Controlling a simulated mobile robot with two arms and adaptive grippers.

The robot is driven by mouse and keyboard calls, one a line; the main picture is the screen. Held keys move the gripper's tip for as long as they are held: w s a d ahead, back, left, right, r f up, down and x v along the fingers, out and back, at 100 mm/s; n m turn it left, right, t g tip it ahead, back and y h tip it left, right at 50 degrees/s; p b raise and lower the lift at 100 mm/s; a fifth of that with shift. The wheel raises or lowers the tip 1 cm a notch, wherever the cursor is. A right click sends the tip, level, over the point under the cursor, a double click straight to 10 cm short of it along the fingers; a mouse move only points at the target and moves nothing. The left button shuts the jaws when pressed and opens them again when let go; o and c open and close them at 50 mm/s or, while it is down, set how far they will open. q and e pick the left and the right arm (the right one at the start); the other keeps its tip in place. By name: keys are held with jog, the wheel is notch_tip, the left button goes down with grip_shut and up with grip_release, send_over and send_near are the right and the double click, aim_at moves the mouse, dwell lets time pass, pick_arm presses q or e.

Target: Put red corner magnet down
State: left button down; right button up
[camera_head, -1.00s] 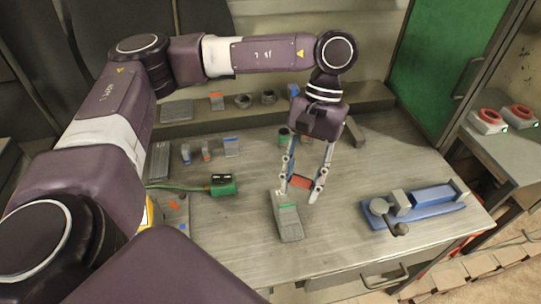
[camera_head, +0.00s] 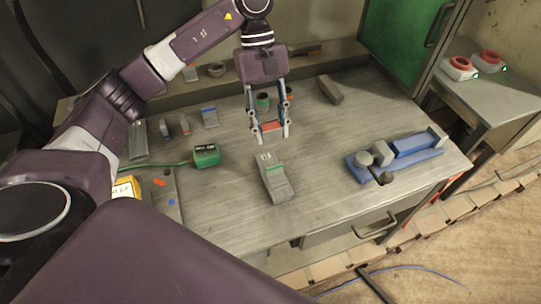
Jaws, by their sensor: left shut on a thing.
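The red corner magnet (camera_head: 270,126) is a small red block between the fingertips of my left gripper (camera_head: 269,130). The gripper points down and is shut on it, above the middle of the grey workbench (camera_head: 325,170). I cannot tell whether the magnet touches the bench top. A grey block with a green stripe (camera_head: 274,178) lies just in front of the gripper, apart from it. My right gripper is not in view.
A green box (camera_head: 206,155) with a green cable lies to the left. A blue vise (camera_head: 395,158) is at the right. Grey blocks with coloured marks (camera_head: 209,118) stand back left. A grey bar (camera_head: 330,90) lies back right. Bare bench lies between gripper and vise.

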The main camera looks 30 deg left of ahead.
pick_arm(q)
notch_tip(320, 180, down, 6)
jog(key=shift+f+p, duration=0.1)
jog(key=shift+p, duration=0.6)
jog(key=shift+f+p, duration=0.6)
jog(key=shift+f, duration=1.75)
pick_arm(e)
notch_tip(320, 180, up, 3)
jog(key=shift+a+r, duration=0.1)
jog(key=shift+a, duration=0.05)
pick_arm(q)
jog(key=shift+f, duration=0.15)
jog(key=c, duration=1.3)
grip_release()
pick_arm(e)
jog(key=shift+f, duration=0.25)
